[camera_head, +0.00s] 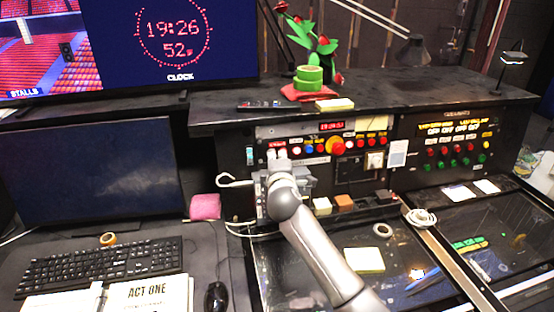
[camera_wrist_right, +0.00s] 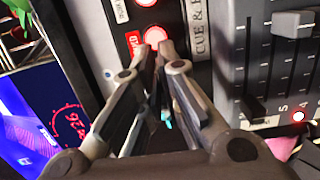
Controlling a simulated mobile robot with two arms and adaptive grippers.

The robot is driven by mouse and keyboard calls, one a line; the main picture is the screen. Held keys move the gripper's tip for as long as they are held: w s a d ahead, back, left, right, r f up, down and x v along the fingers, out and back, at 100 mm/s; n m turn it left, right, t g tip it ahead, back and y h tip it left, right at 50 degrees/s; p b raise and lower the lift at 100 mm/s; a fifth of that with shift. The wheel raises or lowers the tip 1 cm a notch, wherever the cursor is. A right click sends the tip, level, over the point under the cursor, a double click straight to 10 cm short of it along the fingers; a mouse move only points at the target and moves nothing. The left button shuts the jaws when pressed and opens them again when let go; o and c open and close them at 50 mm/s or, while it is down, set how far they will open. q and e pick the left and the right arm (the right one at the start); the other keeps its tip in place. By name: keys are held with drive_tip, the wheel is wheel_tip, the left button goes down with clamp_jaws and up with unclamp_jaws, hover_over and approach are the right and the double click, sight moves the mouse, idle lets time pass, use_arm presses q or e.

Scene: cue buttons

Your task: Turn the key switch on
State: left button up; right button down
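The control panel (camera_head: 300,134) stands on the desk, with a row of red, blue and orange buttons. I cannot make out the key switch for certain. My right gripper (camera_head: 276,154) is at the panel's left end, well left of that plate. In the wrist view my right gripper (camera_wrist_right: 156,48) has its fingertips close together, with nothing visible held. The tips are beside a lit red button (camera_wrist_right: 154,36); contact cannot be told. My left gripper is not in view.
A slider block (camera_wrist_right: 290,60) lies right of the fingers in the wrist view. A large orange-red button (camera_head: 336,146) sits mid-panel. A second panel (camera_head: 455,142) is at the right. A monitor (camera_head: 90,175), keyboard (camera_head: 100,265) and mouse (camera_head: 216,297) occupy the left.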

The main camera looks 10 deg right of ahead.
drive_tip(key=shift+f, duration=0.1)
idle(0.3)
drive_tip(key=c, duration=1.7)
unclamp_jaws()
drive_tip(key=shift+o, duration=0.2)
drive_tip(key=shift+s, duration=0.1)
drive_tip(key=v, duration=1.2)
drive_tip(key=shift+d, duration=0.1)
